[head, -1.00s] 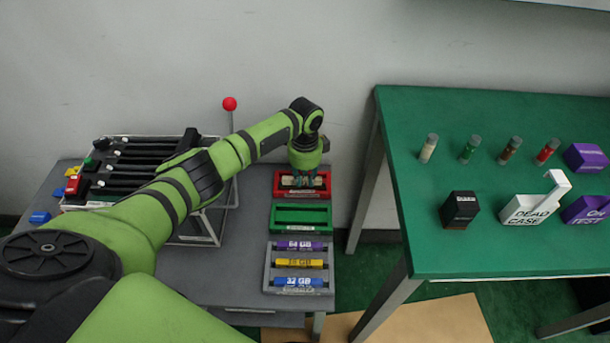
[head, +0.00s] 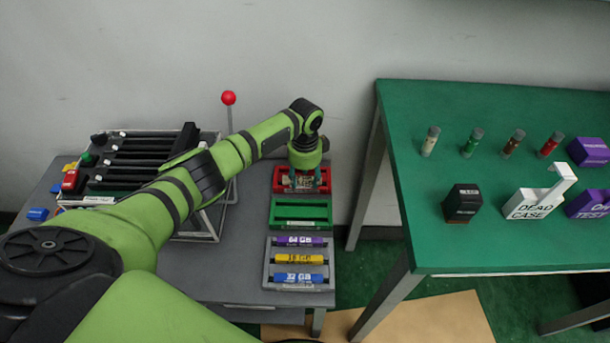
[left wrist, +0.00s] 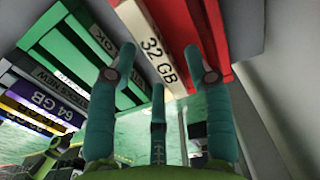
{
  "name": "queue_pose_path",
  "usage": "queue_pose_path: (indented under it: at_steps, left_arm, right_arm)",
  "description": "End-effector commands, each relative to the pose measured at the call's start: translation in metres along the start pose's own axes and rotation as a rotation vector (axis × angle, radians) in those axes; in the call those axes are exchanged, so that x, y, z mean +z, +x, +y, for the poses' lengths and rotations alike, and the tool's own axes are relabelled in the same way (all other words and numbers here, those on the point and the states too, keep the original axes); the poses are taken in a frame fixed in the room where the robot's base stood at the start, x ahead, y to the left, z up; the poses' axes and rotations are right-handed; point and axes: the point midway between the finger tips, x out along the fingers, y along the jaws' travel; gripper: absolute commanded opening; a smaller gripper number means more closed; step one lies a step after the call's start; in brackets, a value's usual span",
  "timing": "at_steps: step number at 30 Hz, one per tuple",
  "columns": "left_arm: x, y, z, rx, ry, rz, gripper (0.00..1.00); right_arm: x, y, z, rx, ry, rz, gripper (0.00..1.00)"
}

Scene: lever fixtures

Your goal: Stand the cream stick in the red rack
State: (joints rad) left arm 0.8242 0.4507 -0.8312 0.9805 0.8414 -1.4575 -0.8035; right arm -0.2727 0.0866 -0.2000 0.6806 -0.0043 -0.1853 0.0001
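The cream stick (left wrist: 152,50), marked 32 GB, is at the red rack (left wrist: 180,22) in the left wrist view, its label facing the camera. In the head view, the stick (head: 297,181) shows as a pale patch within the red rack (head: 302,191), partly hidden by my gripper. My left gripper (head: 304,180) is over the rack. In the left wrist view, its teal fingers (left wrist: 160,78) are spread, with gaps on both sides of the stick. I cannot tell how fully the stick is seated. My right gripper is not in view.
A green rack (head: 300,224) is just in front of the red one, then a grey rack (head: 267,270) with purple, yellow and blue sticks. A lever fixture with a red knob (head: 228,98) stands left. A green table (head: 480,240) with tubes and cases is right.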

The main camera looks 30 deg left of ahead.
Motion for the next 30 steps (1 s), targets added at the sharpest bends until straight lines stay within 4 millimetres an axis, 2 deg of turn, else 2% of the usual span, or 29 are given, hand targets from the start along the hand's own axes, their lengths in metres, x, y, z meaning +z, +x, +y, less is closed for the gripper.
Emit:
queue_pose_path:
  at_steps: [8, 11, 22, 25, 30]
  left_arm:
    - [0.0, -0.006, -0.001, -0.002, 0.001, 0.001, 0.51]
    - [-0.001, -0.019, -0.001, -0.004, 0.002, 0.003, 0.51]
    - [0.0, -0.095, -0.001, -0.004, 0.0, 0.001, 0.51]
    - [0.0, -0.108, -0.001, -0.002, 0.0, 0.001, 0.51]
    - [0.0, -0.119, 0.0, -0.001, 0.001, 0.001, 0.51]
  right_arm:
    - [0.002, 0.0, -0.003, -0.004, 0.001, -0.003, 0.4]
    - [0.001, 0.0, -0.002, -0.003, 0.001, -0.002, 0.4]
    - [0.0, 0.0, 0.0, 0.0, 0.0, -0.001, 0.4]
    - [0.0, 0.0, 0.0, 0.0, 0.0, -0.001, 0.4]
    - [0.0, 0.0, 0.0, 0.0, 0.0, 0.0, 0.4]
